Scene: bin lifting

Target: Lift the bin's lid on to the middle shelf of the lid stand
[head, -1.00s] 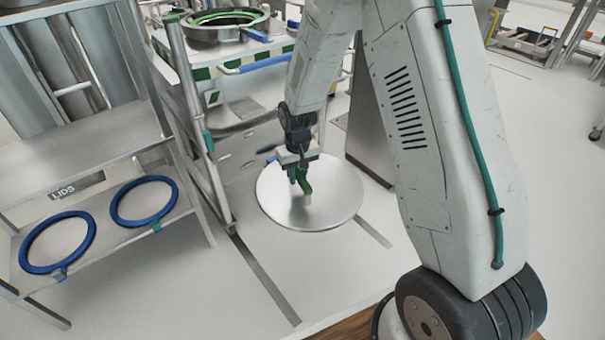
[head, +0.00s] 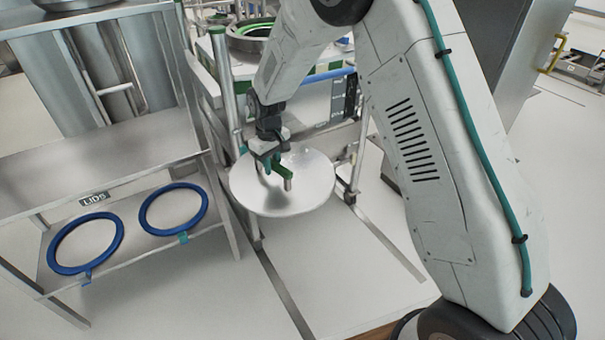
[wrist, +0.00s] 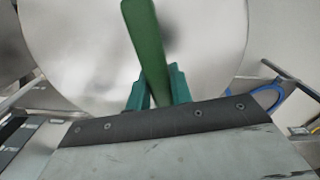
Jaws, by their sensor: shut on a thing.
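The lid is a round silver disc (head: 308,190) with a green bar handle (head: 285,174). My gripper (head: 268,161) is shut on the handle, and the lid hangs roughly level to the right of the lid stand. In the wrist view, the teal fingers (wrist: 157,92) close around the green handle (wrist: 145,35), with the lid (wrist: 215,50) behind. The lid stand (head: 222,215) is at left, with a "LIDS" label. Its middle shelf (head: 110,150) is bare where visible. Behind the lid, a round vessel with a green inner ring (head: 245,32) stands on a cart.
Two blue rings (head: 85,270) lie on the stand's lower shelf, under the middle one. The stand's right-hand posts and a metal frame (head: 226,90) rise beside the lid. The cart's blue handrail (head: 325,76) is behind it. Floor in front is clear.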

